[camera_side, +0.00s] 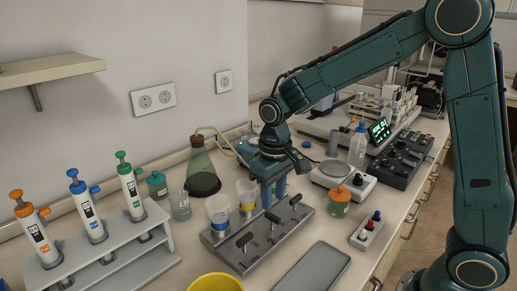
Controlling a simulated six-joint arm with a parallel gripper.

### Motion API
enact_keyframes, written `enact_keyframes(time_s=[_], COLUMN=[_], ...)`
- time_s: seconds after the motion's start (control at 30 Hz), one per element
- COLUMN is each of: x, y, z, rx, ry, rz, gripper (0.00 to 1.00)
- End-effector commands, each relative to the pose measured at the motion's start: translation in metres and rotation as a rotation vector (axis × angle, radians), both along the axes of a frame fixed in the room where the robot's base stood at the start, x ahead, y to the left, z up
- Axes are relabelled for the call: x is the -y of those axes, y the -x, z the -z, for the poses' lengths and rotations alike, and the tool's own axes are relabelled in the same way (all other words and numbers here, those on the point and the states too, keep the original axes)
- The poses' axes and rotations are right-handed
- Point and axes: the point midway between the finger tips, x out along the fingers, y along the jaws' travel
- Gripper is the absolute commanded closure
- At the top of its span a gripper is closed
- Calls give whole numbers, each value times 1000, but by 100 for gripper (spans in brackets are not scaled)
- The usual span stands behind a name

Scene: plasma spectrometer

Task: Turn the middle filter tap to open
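The grey filter manifold (262,243) stands on the bench with three black-handled taps along its front. The middle tap (271,217) sits between the near-left tap (245,241) and the far-right tap (295,200). Clear filter cups with coloured bands, one blue (219,212) and one yellow (247,192), stand behind the taps. My gripper (273,192) points down above the far end of the manifold, behind and above the middle tap and apart from it. Blue upright shapes show below its body; I cannot tell whether they are fingers or part of the manifold. No held object is visible.
A grey tray (313,270) and a yellow bowl (215,283) lie in front. An orange-capped jar (339,202) and a switch box (366,232) stand to the right. A pipette rack (120,258), flask (202,172) and small bottle (180,205) stand left and behind.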

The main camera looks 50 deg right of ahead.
Motion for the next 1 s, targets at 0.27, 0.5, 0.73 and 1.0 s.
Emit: enact_keyframes(time_s=[0.27,0.5,0.73,1.0], x=[0,0,0,0], y=[-1,-1,0,0], z=[-49,-79,-90,-90], rx=[5,3,1,1], ry=[-1,-1,0,0], rz=[-1,-1,-1,-1], gripper=[65,65,65,65])
